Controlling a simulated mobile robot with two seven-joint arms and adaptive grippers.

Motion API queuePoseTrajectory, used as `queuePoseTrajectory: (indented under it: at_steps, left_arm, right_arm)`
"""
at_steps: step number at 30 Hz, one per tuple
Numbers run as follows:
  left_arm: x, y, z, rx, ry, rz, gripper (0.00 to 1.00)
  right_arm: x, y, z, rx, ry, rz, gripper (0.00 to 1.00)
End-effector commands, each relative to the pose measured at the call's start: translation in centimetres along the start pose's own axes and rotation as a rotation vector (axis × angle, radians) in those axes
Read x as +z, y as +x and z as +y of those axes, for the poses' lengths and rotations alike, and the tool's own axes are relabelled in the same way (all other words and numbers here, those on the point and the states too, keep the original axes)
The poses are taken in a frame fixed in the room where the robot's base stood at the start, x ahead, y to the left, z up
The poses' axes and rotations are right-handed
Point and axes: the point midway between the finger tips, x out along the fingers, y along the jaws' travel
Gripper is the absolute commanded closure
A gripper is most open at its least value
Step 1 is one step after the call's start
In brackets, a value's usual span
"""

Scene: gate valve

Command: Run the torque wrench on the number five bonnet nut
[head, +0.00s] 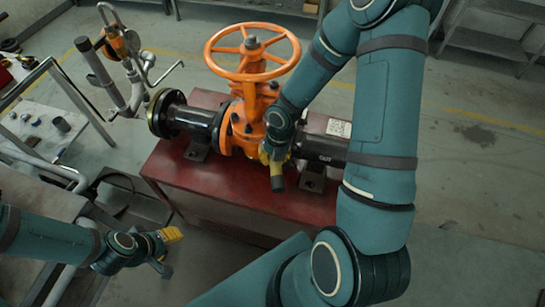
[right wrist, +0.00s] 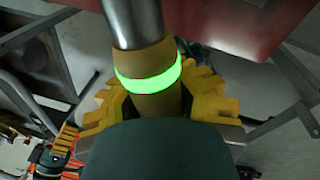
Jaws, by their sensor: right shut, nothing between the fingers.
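The orange gate valve (head: 250,95) with its handwheel (head: 252,52) stands between black pipe stubs on a red bench. My right gripper (head: 270,158) is at the valve body's right side, its fingers shut. A yellow tool, seemingly the torque wrench (head: 277,180), sticks out by it. In the right wrist view the tool has a lit green band (right wrist: 148,84) and a grey metal shaft (right wrist: 135,22), with yellow fingers on both sides. I cannot tell whether they touch it. The bonnet nuts and any numbers cannot be made out. My left gripper (head: 168,250) is open and empty, low at left.
The red bench (head: 215,205) carries the black left pipe (head: 190,122) and right pipe (head: 320,149). At left are a metal rail frame (head: 75,95) and a worktable (head: 30,130) with small parts. The floor at right is clear.

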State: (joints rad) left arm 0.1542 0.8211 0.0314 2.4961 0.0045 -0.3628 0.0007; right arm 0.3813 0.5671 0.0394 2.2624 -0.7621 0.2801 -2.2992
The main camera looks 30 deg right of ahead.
Motion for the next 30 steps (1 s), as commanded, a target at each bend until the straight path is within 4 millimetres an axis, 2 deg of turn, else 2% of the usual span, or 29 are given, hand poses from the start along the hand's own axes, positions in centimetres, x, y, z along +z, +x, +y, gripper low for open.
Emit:
queuePoseTrajectory:
  at_steps: [12, 30]
  left_arm:
    - [-0.13, -0.98, 0.38, 0.0, 0.0, 0.0, 0.53]
    - [-0.16, -1.17, 0.46, 0.0, 0.0, 0.0, 0.53]
  right_arm:
    - [0.02, 0.09, 0.02, -0.004, 0.004, 0.024, 1.0]
    - [0.02, 0.13, -0.02, -0.005, 0.005, 0.03, 1.0]
